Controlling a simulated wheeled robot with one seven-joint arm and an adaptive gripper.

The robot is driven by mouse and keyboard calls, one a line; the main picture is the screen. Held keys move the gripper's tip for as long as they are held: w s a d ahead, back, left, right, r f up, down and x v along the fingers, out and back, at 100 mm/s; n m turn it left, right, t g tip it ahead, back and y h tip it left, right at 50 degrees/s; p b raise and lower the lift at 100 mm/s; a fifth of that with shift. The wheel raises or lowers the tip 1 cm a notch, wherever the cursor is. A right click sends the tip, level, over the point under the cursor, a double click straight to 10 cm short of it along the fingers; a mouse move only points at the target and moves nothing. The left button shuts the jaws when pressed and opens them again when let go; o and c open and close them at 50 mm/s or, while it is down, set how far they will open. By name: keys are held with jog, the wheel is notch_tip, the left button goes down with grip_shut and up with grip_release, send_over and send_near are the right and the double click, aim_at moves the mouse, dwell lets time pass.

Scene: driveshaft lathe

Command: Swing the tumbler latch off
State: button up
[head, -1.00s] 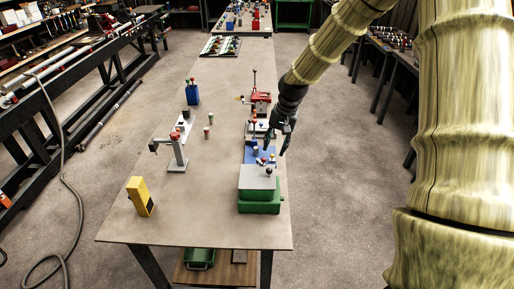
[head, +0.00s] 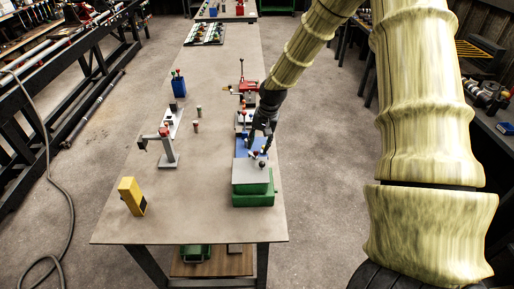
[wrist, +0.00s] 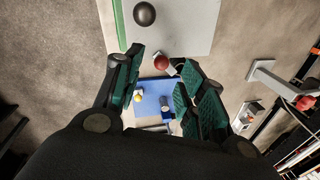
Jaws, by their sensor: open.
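My gripper (head: 264,150) is open and points down just behind the green box with a grey top. In the wrist view, its two green-padded fingers (wrist: 160,85) stand apart on either side of a red ball knob (wrist: 161,62). The knob sits close to the edge of the grey plate (wrist: 190,25); I cannot tell whether a finger touches it. A black ball knob (wrist: 144,13) stands on the plate, and also shows in the head view (head: 262,164). I cannot tell for sure which part is the tumbler latch.
A blue base (wrist: 155,92) with a yellow knob (wrist: 138,98) lies beyond the red knob. A red device (head: 246,88) stands further back on the table. A grey post (head: 166,148) and a yellow block (head: 131,196) are at left.

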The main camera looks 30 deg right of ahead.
aim_at(257, 152)
jog(key=shift+w+a+f+p, duration=0.15)
jog(key=shift+f+p, duration=0.1)
jog(key=shift+f, duration=0.65)
jog(key=shift+w+a+f+p, duration=0.15)
jog(key=shift+f+p, duration=0.1)
jog(key=shift+f, duration=0.65)
jog(key=shift+f, duration=0.1)
grip_shut()
